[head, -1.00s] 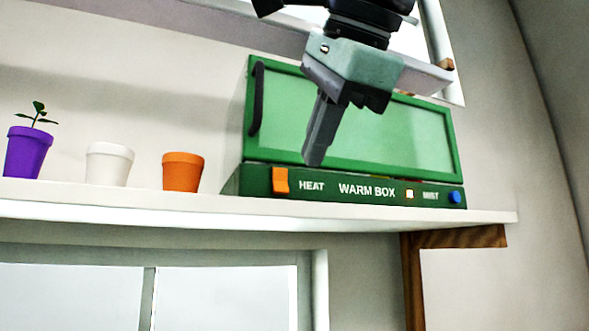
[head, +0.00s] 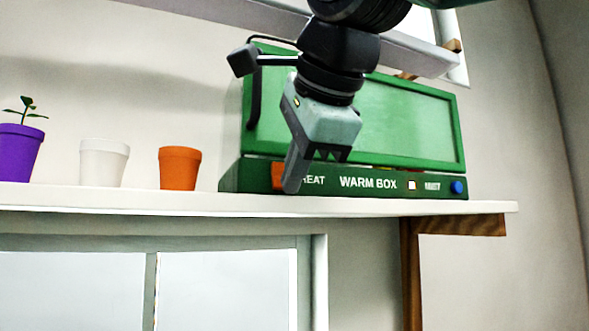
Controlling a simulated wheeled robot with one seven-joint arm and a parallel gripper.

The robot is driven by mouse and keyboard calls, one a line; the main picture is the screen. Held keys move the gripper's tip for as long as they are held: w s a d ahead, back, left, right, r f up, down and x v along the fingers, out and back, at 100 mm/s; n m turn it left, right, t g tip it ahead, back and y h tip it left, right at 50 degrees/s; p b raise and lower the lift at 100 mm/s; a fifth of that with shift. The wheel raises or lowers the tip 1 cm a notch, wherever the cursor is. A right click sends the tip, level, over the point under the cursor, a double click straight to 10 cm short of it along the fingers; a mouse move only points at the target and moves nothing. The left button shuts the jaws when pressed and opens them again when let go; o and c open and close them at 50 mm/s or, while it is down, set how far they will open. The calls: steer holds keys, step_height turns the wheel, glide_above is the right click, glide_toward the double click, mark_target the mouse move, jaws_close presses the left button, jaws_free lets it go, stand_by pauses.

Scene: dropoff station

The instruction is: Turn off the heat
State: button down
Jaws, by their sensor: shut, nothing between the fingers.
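The green warm box (head: 232,178) stands on the white shelf, with a control strip along its lower front. The orange heat switch (head: 277,176) is at the left end of that strip, left of the HEAT lettering. It looks dark orange, and its right side is hidden by my finger. My gripper (head: 292,187) is shut and empty and points down in front of the strip, its tip overlapping the switch's right edge and the letter H. I cannot tell whether it touches the switch.
A blue knob (head: 457,187) and a small white indicator (head: 411,185) sit at the strip's right by MIST. An orange pot (head: 180,168), a white pot (head: 104,163) and a purple pot with a plant (head: 20,152) stand left on the shelf (head: 360,207).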

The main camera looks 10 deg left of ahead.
steer(key=shift+f, duration=0.15)
steer(key=b, duration=0.2)
steer(key=f+b, duration=0.1)
steer(key=b, duration=0.1)
steer(key=shift+w+a+t+y, duration=0.1)
steer(key=shift+w+t+y, duration=0.2)
steer(key=shift+t, duration=0.1)
steer(key=shift+r+p, duration=0.3)
steer(key=shift+r, duration=0.2)
